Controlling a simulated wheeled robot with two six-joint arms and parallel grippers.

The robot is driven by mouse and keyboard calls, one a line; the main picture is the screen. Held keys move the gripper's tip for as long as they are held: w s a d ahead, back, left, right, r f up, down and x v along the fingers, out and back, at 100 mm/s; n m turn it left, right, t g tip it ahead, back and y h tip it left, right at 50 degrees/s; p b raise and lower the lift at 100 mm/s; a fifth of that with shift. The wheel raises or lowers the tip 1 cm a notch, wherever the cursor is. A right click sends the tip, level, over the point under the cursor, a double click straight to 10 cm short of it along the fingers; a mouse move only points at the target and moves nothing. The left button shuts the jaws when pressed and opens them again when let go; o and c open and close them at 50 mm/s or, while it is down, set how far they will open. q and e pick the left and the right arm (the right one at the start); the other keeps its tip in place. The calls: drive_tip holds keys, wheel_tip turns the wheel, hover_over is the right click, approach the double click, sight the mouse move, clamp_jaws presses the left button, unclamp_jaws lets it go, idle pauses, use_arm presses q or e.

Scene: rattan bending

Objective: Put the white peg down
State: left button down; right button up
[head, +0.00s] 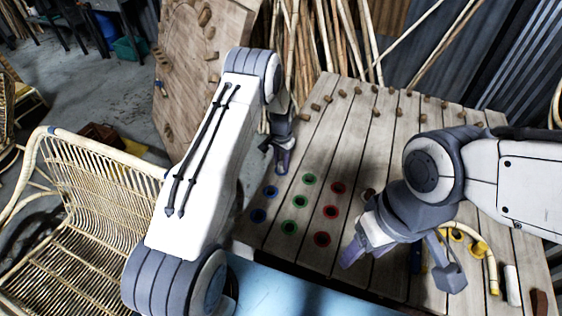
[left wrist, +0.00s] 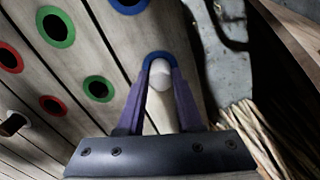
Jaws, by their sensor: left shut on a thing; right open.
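My left gripper (head: 282,160) is at the far left of the ringed holes in the head view. In the left wrist view its purple fingers (left wrist: 157,95) are shut on the white peg (left wrist: 158,78). The peg's rounded end lines up with a blue-ringed hole (left wrist: 147,62); I cannot tell whether it is inside the hole. In the head view the held peg is not clearly visible. My right gripper (head: 402,266) is open, over the board at the right of the red-ringed holes, with nothing visible between its fingers.
The sloping plank board (head: 350,130) has green rings (head: 309,179), red rings (head: 331,212) and several brown pegs. A curved rattan piece (head: 491,272), yellow pieces (head: 478,249) and a white cylinder (head: 512,285) lie at right. A rattan chair (head: 100,190) stands at left.

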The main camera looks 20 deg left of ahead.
use_arm(q)
drive_tip(key=c, duration=0.6)
unclamp_jaws()
drive_tip(key=shift+f, duration=0.1)
drive_tip(key=shift+o, duration=0.2)
